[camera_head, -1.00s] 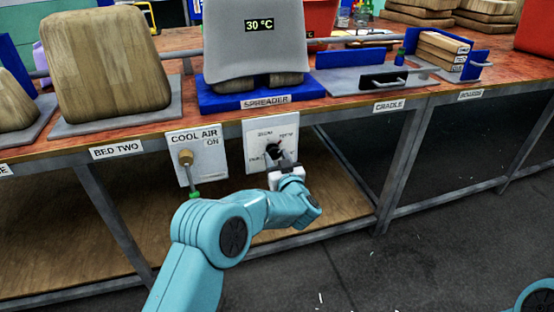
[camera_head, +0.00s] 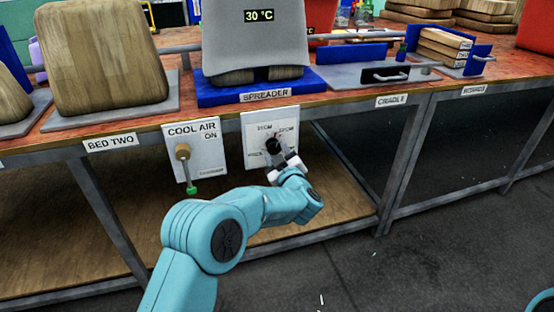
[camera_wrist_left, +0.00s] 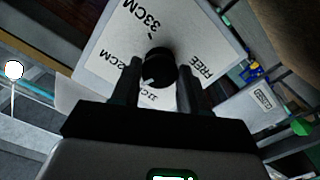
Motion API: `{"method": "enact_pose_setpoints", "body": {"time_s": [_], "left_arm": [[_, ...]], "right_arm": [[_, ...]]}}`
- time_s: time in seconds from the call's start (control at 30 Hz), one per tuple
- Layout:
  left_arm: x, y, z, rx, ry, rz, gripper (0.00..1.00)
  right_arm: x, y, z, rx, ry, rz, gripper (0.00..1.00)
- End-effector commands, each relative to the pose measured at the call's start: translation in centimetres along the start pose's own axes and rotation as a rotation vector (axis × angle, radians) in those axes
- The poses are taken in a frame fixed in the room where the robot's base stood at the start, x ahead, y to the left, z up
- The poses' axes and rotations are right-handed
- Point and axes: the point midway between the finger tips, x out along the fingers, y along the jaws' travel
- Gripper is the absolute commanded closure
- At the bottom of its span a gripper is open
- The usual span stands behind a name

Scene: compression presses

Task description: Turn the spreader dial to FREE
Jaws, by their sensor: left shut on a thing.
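The spreader dial (camera_head: 274,146) is a black round knob on a white plate (camera_head: 253,132) below the SPREADER label. Its plate also shows in the left wrist view (camera_wrist_left: 110,55), with 33CM, 22CM, 11CM and FREE printed around the knob (camera_wrist_left: 160,68). The knob's white mark points to the lower left there, between 22CM and 11CM and away from FREE. My left gripper (camera_head: 279,156) is at the dial, shut on it. In the left wrist view its fingers (camera_wrist_left: 158,85) stand on either side of the knob. My right gripper is out of view.
Left of the dial plate is the COOL AIR panel (camera_head: 196,151) with a green-tipped lever (camera_head: 188,174). The grey spreader press (camera_head: 257,38) stands on the bench above. A lower wooden shelf (camera_head: 70,235) lies beneath. Open floor is at the right.

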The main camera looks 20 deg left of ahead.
Motion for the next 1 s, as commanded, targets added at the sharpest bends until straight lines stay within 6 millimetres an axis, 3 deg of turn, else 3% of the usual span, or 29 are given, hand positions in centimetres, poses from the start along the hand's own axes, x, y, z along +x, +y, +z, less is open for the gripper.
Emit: {"method": "enact_pose_setpoints", "body": {"time_s": [0.37,1.0], "left_arm": [[-0.1,-0.2,0.5,-0.358,-0.002,-0.001,0.86],[-0.1,0.0,0.3,-0.966,-0.002,-0.001,0.86]], "right_arm": [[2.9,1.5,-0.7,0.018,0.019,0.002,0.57],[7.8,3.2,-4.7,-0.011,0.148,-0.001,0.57]]}}
